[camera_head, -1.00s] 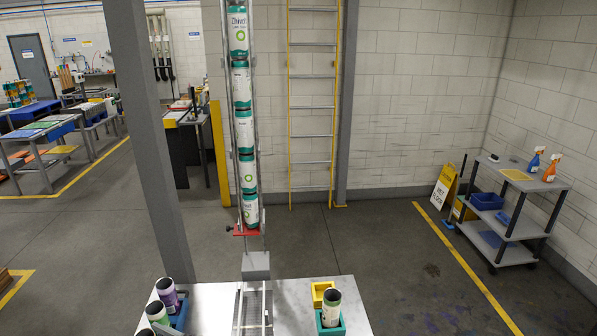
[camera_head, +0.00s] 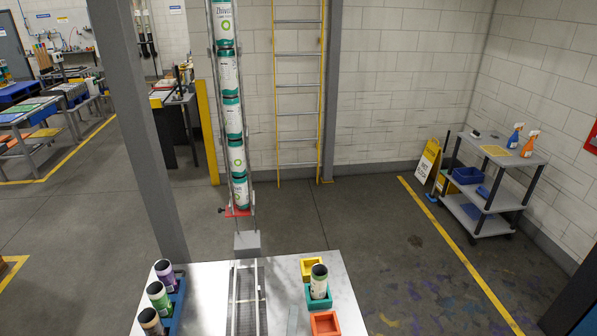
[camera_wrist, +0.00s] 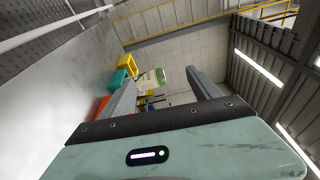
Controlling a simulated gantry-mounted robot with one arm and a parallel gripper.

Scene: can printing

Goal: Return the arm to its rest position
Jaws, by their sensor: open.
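My gripper (camera_wrist: 162,98) shows in the wrist view. Its two grey fingers are spread apart with nothing held between them. Past the left finger in that view stand a green can (camera_wrist: 151,82) and yellow, teal and orange boxes. The gripper is not seen in the head view. There, a can (camera_head: 319,281) stands in the teal box (camera_head: 318,303) on the metal table (camera_head: 205,282). A yellow box (camera_head: 311,269) sits behind it and an orange box (camera_head: 325,324) in front.
Several cans, one of them purple (camera_head: 166,272), stand in a blue rack (camera_head: 178,308) at the table's left. A vertical chute holds stacked green and white cans (camera_head: 231,120) behind the table. A grey post (camera_head: 140,130) rises at left. A cart (camera_head: 505,190) stands far right.

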